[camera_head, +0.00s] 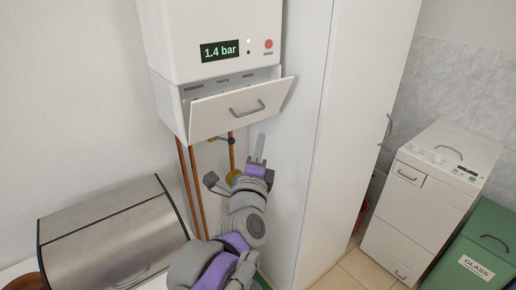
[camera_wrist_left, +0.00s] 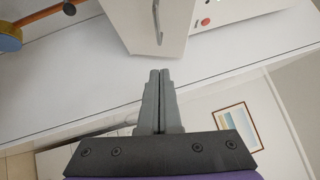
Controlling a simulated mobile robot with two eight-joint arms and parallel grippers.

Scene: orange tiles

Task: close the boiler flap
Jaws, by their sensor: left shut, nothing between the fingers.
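The white boiler (camera_head: 210,40) hangs on the wall in the head view, with a lit display reading 1.4 bar. Its flap (camera_head: 225,111) is tilted open at the bottom front, with a grey handle (camera_head: 247,109) on it. Inside the gap a panel with small labels shows. My left gripper (camera_head: 258,150) is below the flap, near its right end, apart from it. In the left wrist view its fingers (camera_wrist_left: 158,90) are shut and empty, and the flap (camera_wrist_left: 140,22) with its handle (camera_wrist_left: 157,24) is beyond the fingertips. My right gripper is in neither view.
Copper pipes (camera_head: 192,185) with a valve run down under the boiler. A tall white cabinet (camera_head: 345,120) stands close to the right. A metal bread box (camera_head: 110,240) sits at lower left. A white washing machine (camera_head: 425,190) and a green glass bin (camera_head: 485,250) are at far right.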

